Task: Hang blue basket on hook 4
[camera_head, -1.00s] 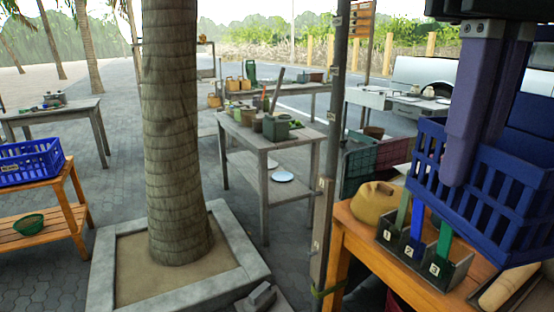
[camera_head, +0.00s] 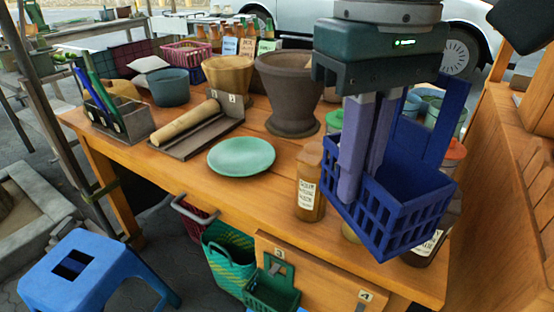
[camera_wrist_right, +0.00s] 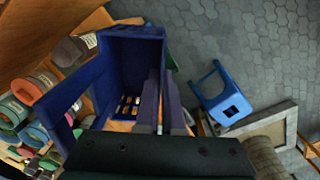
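The blue basket (camera_head: 400,205) hangs in the air from my right gripper (camera_head: 362,190), over the right front part of the wooden table. The gripper's two purple fingers are close together on the basket's near-left wall. In the right wrist view, the basket (camera_wrist_right: 132,75) is beside the gripper's fingers (camera_wrist_right: 158,85), with its opening toward the camera. Hook 4 is marked by a small label "4" (camera_head: 366,296) on the table's front panel, low in the head view. The hook itself is mostly cut off by the bottom edge. My left gripper is not in view.
A green basket (camera_head: 272,292) hangs by label 3 (camera_head: 279,254), with a teal basket (camera_head: 228,258) left of it. A bottle (camera_head: 310,185), green plate (camera_head: 241,156) and mortar (camera_head: 290,90) stand on the table (camera_head: 200,185). A blue stool (camera_head: 85,270) is at lower left.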

